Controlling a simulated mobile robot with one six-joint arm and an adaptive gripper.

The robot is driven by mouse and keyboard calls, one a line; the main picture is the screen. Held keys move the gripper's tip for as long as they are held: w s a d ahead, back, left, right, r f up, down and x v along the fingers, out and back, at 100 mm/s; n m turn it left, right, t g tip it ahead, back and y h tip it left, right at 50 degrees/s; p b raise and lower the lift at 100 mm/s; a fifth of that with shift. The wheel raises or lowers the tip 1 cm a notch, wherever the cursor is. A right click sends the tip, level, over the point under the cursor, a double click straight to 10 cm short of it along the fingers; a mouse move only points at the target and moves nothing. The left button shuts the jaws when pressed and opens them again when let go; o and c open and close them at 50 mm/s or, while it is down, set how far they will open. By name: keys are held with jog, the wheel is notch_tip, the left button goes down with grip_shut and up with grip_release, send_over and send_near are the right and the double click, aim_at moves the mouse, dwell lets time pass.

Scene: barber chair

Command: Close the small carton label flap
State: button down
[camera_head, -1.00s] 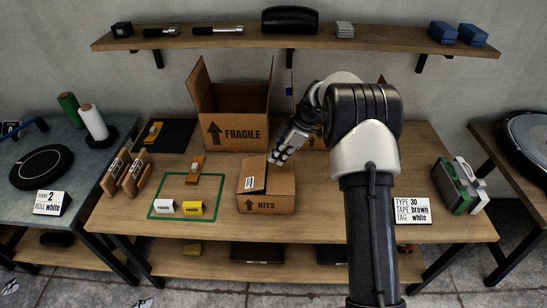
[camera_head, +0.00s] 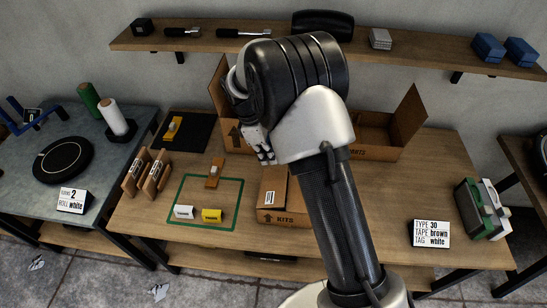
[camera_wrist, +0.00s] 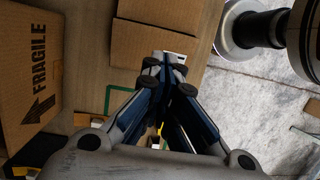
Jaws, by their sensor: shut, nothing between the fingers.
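The small brown carton marked KITS (camera_head: 285,217) stands on the wooden table, partly hidden by my arm. Its label flap (camera_head: 272,182) carries a white barcode label and looks low over the carton's left part; I cannot tell whether it lies fully flat. My gripper (camera_head: 265,157) is shut and empty, just behind and above the carton's back left edge. In the wrist view the carton top (camera_wrist: 150,48) shows ahead of the shut fingertips (camera_wrist: 166,62), with a bit of white label beside them. Whether they touch the flap is unclear.
A large open FRAGILE carton (camera_wrist: 30,85) stands behind, beside my gripper. Another open carton (camera_head: 378,140) is at the back right. A green-outlined area (camera_head: 205,228) with white and yellow tags lies left.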

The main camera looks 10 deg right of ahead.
jog(key=b, duration=0.4)
send_near(283, 186)
jog(key=shift+h, duration=0.4)
jog(key=x, duration=0.3)
jog(key=a+x, duration=0.1)
jog(key=x, duration=0.2)
jog(key=shift+f, duration=0.65)
jog(key=shift+s+d+f+t+y+p, duration=0.1)
jog(key=shift+d+f+t+y+p, duration=0.15)
jog(key=shift+y+p, duration=0.3)
jog(key=shift+d+x, duration=0.25)
jog(key=shift+x, duration=0.75)
jog(key=shift+r, duration=0.1)
